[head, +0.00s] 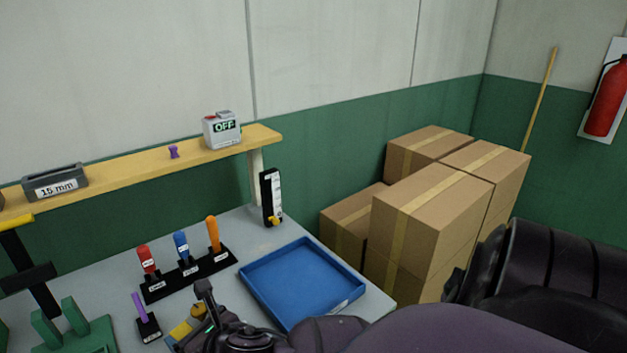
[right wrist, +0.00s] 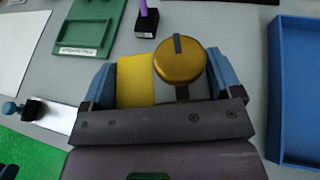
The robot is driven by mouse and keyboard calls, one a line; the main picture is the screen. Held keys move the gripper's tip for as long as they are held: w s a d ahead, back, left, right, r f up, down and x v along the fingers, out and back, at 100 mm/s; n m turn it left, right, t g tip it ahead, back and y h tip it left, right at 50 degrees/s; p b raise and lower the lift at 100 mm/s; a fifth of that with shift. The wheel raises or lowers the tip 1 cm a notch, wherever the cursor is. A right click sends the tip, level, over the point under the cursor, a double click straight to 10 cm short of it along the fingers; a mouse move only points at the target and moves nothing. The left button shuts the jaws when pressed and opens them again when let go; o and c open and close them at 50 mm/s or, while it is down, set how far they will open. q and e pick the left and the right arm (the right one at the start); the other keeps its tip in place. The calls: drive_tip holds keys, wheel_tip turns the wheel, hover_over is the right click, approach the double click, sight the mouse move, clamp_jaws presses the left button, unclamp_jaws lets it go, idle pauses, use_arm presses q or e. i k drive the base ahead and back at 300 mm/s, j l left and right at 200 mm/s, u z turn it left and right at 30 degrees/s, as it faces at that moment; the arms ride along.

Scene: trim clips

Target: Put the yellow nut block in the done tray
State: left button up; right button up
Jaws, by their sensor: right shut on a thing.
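The yellow nut block (right wrist: 137,82) is between the blue fingers of my right gripper (right wrist: 168,80) in the right wrist view, with a round gold knob (right wrist: 180,62) at its right part. My right gripper (head: 203,318) is shut on it, low over the table's front, and partly covers the block (head: 181,330) in the head view. Whether the block touches the table is unclear. The blue tray (head: 338,261), likely the done tray, lies to the right and looks empty; its edge also shows in the right wrist view (right wrist: 288,95). My left gripper is not in view.
A black rack (head: 190,275) with red, blue and orange handled tools stands left of the tray. A black gauge (head: 271,198) stands behind the tray. A purple-handled tool (head: 145,318) and a green fixture (head: 75,330) are at the left. Cardboard boxes (head: 430,225) stand beyond the table.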

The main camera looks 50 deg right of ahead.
sight(300, 283)
drive_tip(key=k+l, duration=0.1)
drive_tip(key=l, duration=0.35)
drive_tip(key=k+l, duration=0.1)
drive_tip(key=l, duration=0.75)
drive_tip(key=k+l, duration=0.15)
drive_tip(key=l, duration=0.25)
